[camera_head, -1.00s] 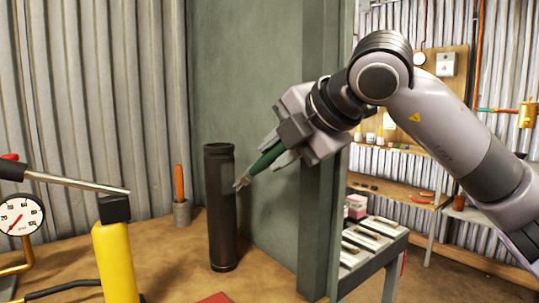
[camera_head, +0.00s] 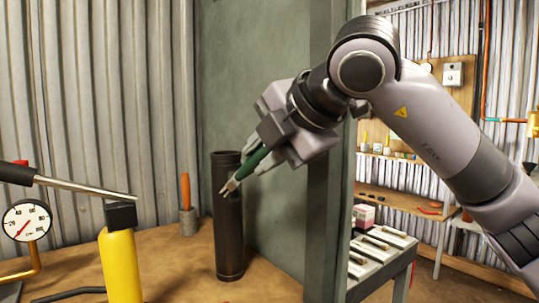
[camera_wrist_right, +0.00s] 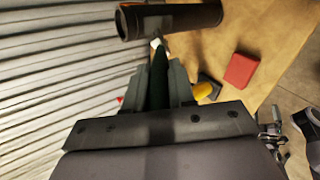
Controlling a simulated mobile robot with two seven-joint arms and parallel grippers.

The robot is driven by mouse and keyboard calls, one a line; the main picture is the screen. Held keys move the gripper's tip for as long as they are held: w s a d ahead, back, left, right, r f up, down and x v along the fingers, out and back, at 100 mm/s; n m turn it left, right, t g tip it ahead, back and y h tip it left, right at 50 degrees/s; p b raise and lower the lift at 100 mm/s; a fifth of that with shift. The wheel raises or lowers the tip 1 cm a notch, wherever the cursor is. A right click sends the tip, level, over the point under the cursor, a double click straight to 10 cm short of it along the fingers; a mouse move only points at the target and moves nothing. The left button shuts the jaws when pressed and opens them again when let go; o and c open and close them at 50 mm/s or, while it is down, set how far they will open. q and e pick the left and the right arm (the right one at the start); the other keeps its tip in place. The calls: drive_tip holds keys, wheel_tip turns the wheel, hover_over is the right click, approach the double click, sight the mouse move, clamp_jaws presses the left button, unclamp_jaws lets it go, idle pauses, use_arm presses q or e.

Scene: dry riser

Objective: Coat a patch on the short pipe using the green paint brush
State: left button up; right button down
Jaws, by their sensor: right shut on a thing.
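My right gripper (camera_head: 262,160) is shut on the green paint brush (camera_head: 248,168), which points down and left. The brush tip overlaps the upper part of the pipe in the head view. In the right wrist view the green handle (camera_wrist_right: 158,85) runs between the fingers and its pale tip is right by the pipe's side; I cannot tell whether it touches. My left gripper is not in view.
A yellow cylinder with a lever (camera_head: 120,262) and a pressure gauge (camera_head: 27,221) stand at the left. A grey cup (camera_head: 188,221) holds an orange-handled tool (camera_head: 185,190). A green post (camera_head: 330,200) stands right of the pipe. A red block (camera_wrist_right: 241,70) shows in the wrist view.

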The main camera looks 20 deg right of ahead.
drive_tip(key=shift+r, duration=0.5)
drive_tip(key=shift+w+d, duration=0.25)
drive_tip(key=shift+d, duration=0.4)
drive_tip(key=shift+w+d, duration=0.2)
drive_tip(key=shift+d, duration=0.45)
drive_tip(key=shift+w+d, duration=0.25)
drive_tip(key=shift+d, duration=0.4)
drive_tip(key=s+b, duration=0.1)
drive_tip(key=s, duration=0.1)
drive_tip(key=s+d+b, duration=0.2)
drive_tip(key=s, duration=0.1)
drive_tip(key=shift+s+b, duration=0.3)
drive_tip(key=shift+b, duration=0.05)
